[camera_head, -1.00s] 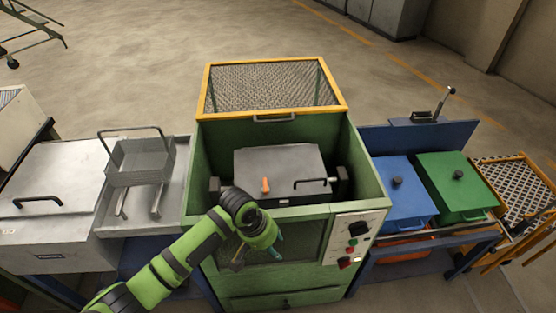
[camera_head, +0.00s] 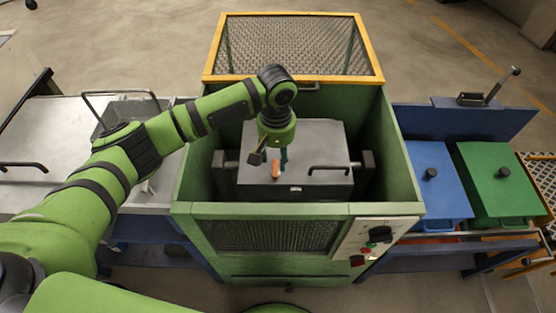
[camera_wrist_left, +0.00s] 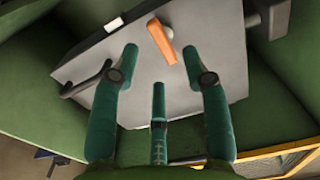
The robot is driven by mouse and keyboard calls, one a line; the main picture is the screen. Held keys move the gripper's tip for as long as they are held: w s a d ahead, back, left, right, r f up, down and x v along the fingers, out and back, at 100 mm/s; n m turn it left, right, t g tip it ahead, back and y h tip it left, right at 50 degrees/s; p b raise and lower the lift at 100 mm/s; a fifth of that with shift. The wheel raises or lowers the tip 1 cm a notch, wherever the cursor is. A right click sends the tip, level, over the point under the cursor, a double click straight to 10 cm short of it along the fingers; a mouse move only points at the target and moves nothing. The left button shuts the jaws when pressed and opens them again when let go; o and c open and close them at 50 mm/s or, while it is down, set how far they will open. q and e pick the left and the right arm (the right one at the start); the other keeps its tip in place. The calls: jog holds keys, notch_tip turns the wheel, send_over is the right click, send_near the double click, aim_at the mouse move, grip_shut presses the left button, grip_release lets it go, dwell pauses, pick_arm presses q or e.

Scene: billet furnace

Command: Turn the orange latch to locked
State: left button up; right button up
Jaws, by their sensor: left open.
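The orange latch (camera_head: 276,171) is a short bar on top of the grey metal box (camera_head: 322,145), inside the green furnace housing. In the head view it points roughly front to back, slightly tilted. My left gripper (camera_head: 271,157) is open and points down just over the latch, partly covering the box top. In the left wrist view the latch (camera_wrist_left: 161,41) lies slanted, beyond and between the teal fingertips (camera_wrist_left: 160,62). A pale round piece sits beside it. I see no contact between fingers and latch. My right gripper is not in view.
A black handle (camera_head: 329,169) stands on the box to the right of the latch. Green housing walls (camera_head: 395,165) surround the box, and the orange-framed mesh lid (camera_head: 293,45) stands behind it. A control panel (camera_head: 375,240) is at the front right. Blue (camera_head: 428,180) and green lids (camera_head: 500,180) lie farther right.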

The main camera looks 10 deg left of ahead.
aim_at(275, 169)
pick_arm(q)
notch_tip(275, 169, down, 4)
jog(key=shift+r, duration=0.2)
jog(key=shift+f, duration=0.45)
grip_shut()
jog(key=shift+p, duration=0.45)
jog(key=m+p, duration=0.2)
jog(key=m, duration=0.1)
jog(key=shift+s+d+m+p, duration=0.1)
jog(key=shift+m+p, duration=0.25)
jog(key=shift+m, duration=0.05)
jog(key=m+p, duration=0.2)
jog(key=m, duration=0.1)
jog(key=shift+s+m, duration=0.1)
jog(key=shift+m, duration=0.2)
jog(key=m+p, duration=0.1)
jog(key=m, duration=0.6)
jog(key=m+p, duration=0.1)
jog(key=m, duration=0.2)
jog(key=shift+s+a+m, duration=0.1)
jog(key=shift+a+m, duration=0.1)
jog(key=shift+m, duration=0.1)
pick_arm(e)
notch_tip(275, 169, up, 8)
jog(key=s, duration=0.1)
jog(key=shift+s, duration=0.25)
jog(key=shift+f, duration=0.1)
